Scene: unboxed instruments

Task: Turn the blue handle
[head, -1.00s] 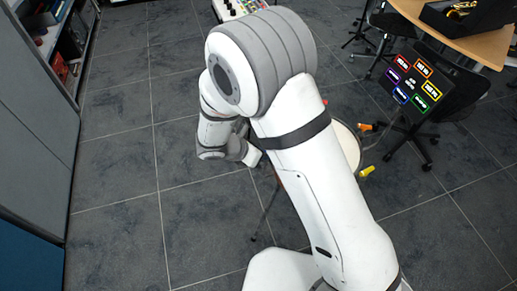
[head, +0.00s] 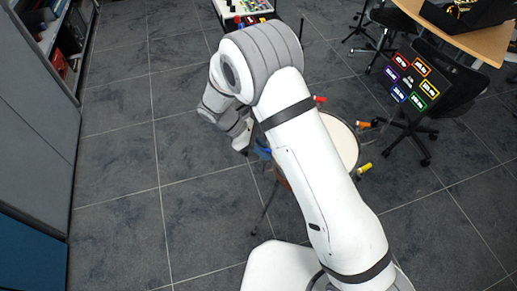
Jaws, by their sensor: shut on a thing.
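The blue handle (head: 263,150) shows at the left side of a round white drum-like top (head: 343,143), partly hidden by my arm. My gripper (head: 246,148) is at the left end of this handle, small and partly covered by my wrist. It is shut on the blue handle, though the contact itself is hard to see. A red handle (head: 320,99), an orange handle (head: 363,124) and a yellow handle (head: 363,168) stick out around the rim.
A black chair (head: 445,85) with a panel of coloured labels stands at the right. A wooden table (head: 470,35) is at the top right. Grey cabinets (head: 35,120) line the left. A box with coloured knobs (head: 250,18) is at the top. The floor at left is clear.

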